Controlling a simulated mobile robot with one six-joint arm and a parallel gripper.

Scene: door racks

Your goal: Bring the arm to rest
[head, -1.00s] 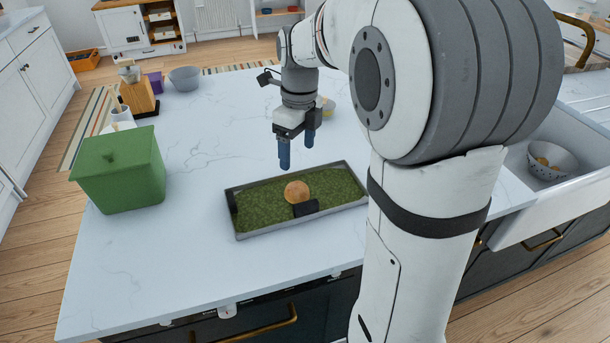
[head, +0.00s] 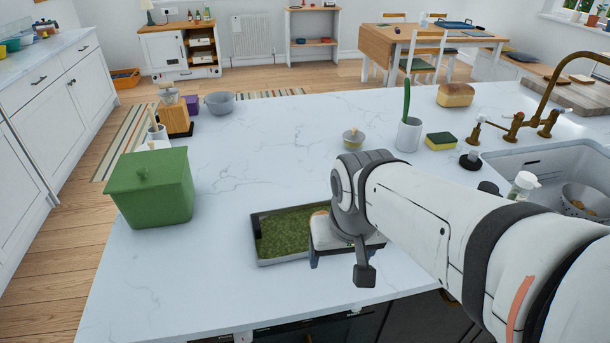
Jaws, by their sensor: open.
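My arm reaches in from the lower right and is folded low over the counter (head: 240,180). My gripper (head: 345,252) is at its end, in front of the right half of a grey tray (head: 262,262) with a green, mossy bed. The gripper is open; its fingers are mostly hidden by the wrist. A small edge of a round orange-brown thing (head: 320,213) shows behind the gripper in the tray. The rest of it is hidden, and I cannot tell how far the gripper is from it.
A green lidded box (head: 150,190) stands left of the tray. A grey bowl (head: 220,103) and a wooden block (head: 174,120) are farther back. A white pot (head: 408,135), a sponge (head: 440,141) and a brass tap (head: 515,125) are at the right by the sink.

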